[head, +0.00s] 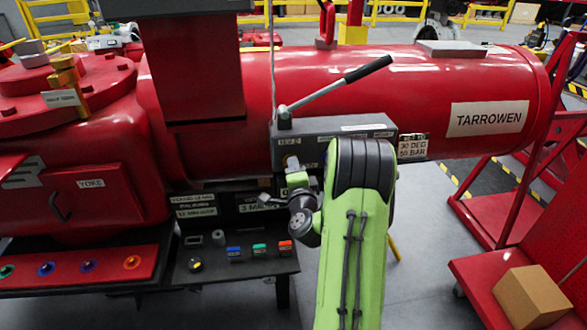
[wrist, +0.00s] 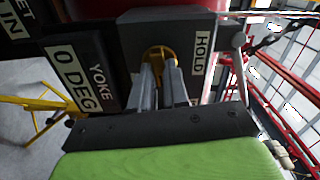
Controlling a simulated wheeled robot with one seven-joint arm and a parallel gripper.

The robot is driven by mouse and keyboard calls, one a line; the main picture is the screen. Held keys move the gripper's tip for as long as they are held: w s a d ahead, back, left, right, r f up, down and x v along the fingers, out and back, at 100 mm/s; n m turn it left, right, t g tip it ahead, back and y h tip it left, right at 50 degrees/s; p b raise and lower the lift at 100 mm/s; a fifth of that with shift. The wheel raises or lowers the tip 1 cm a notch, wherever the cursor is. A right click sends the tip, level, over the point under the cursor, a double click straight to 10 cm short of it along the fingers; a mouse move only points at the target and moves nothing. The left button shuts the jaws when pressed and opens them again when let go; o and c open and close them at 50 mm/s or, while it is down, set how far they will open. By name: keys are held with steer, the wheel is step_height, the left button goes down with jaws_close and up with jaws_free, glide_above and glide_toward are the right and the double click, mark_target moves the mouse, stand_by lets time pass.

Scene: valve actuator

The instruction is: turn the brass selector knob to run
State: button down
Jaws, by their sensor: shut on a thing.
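The brass selector knob (wrist: 157,53) is on the dark grey face of a control box, between my fingertips in the wrist view. My gripper (wrist: 160,72) is shut on it, with one finger on each side. A HOLD label (wrist: 200,53) is on the panel to the right of the knob. In the head view the grey control box (head: 345,127) sits on the front of the red actuator. My green arm covers part of the box's front there. I see no RUN label that I can read.
A lever with a black grip (head: 368,70) rises from the top of the box. A YOKE 0 DEG plate (wrist: 72,75) is left of the knob in the wrist view. Below the box, a dark shelf (head: 245,268) holds small coloured parts. A cardboard box (head: 530,295) is at lower right.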

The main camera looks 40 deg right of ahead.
stand_by(0.4)
steer(key=shift+m, duration=0.3)
steer(key=c, duration=1.1)
jaws_free()
